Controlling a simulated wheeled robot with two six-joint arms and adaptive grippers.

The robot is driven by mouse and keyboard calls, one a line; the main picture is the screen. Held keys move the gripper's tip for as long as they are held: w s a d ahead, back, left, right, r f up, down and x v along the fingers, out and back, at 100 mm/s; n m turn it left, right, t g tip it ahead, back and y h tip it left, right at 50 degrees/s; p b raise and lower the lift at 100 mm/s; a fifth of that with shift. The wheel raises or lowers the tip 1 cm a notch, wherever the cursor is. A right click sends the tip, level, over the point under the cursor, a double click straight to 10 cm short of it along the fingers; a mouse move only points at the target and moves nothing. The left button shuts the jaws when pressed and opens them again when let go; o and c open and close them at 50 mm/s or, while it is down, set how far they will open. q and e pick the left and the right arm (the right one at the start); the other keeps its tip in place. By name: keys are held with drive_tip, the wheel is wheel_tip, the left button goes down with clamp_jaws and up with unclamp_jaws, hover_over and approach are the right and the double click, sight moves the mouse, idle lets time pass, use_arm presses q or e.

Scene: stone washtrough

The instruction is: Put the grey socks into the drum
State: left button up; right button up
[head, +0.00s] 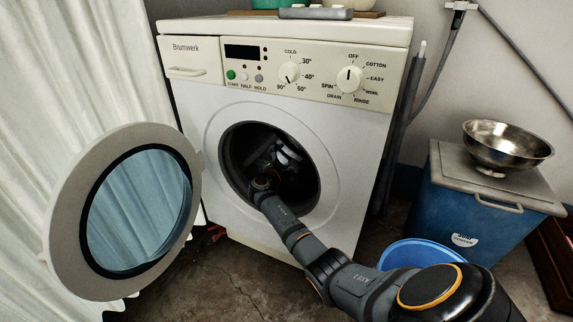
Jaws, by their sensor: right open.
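The washing machine (225,115) is white, and its round door (65,235) stands wide open to the left. The drum opening (312,185) is dark inside. My right arm reaches through this opening, and my right gripper (277,153) is inside the drum, open. I cannot make out the grey socks; the inside of the drum is too dark and partly hidden by my arm. My left gripper is not in view.
A blue basin (425,250) stands on the floor, partly behind my right arm. A metal bowl (507,142) sits on a lidded blue box (450,205) at the right. A white curtain (60,90) hangs at the left.

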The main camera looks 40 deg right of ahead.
drive_tip(key=v, duration=1.1)
drive_tip(key=shift+s+a, duration=0.1)
